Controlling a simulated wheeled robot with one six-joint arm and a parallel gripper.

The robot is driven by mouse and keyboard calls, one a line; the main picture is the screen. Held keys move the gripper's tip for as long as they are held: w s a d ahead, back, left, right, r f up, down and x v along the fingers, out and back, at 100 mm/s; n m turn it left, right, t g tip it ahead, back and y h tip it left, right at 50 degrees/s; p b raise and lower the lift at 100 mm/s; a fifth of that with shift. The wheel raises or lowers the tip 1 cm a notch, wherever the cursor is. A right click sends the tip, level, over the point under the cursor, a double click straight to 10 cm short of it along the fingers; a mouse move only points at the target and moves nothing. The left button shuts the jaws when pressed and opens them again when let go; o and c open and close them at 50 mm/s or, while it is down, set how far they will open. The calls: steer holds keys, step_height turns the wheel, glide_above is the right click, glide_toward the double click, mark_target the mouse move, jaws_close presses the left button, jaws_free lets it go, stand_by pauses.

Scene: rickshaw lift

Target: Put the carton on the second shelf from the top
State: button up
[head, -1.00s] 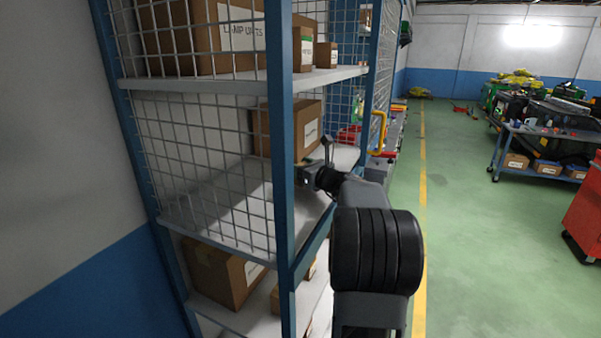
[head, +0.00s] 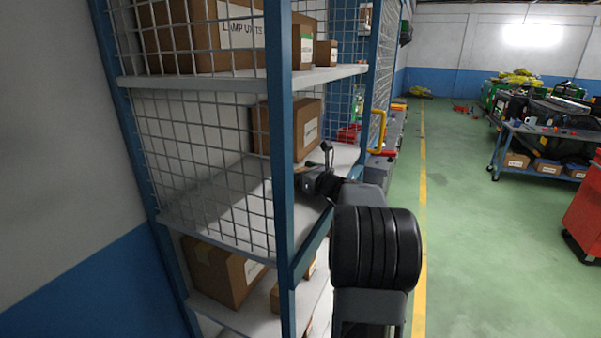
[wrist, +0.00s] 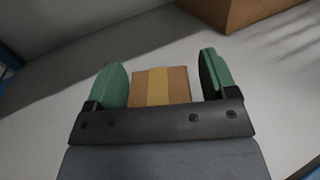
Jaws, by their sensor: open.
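A small brown carton (wrist: 161,86) with a paler tape stripe shows in the wrist view between the two green finger pads of my gripper (wrist: 163,82). The pads stand apart, with a gap at the right; the left pad is close to the carton, and I cannot tell whether it touches. The white shelf board (wrist: 60,130) lies below. In the head view my gripper (head: 316,180) is over the middle visible shelf (head: 235,195), at its open right side. The small carton cannot be made out there.
A larger labelled box (head: 295,128) stands on the same shelf, close beyond my gripper; a box (wrist: 245,12) shows in the wrist view. A blue post (head: 281,200) and wire mesh bound the rack. More boxes stand on the boards above (head: 240,84) and below (head: 245,315).

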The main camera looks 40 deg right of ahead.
steer(key=shift+r, duration=0.2)
steer(key=s+d+b, duration=0.1)
steer(key=s+b, duration=0.1)
steer(key=s, duration=1)
steer(key=shift+d, duration=0.35)
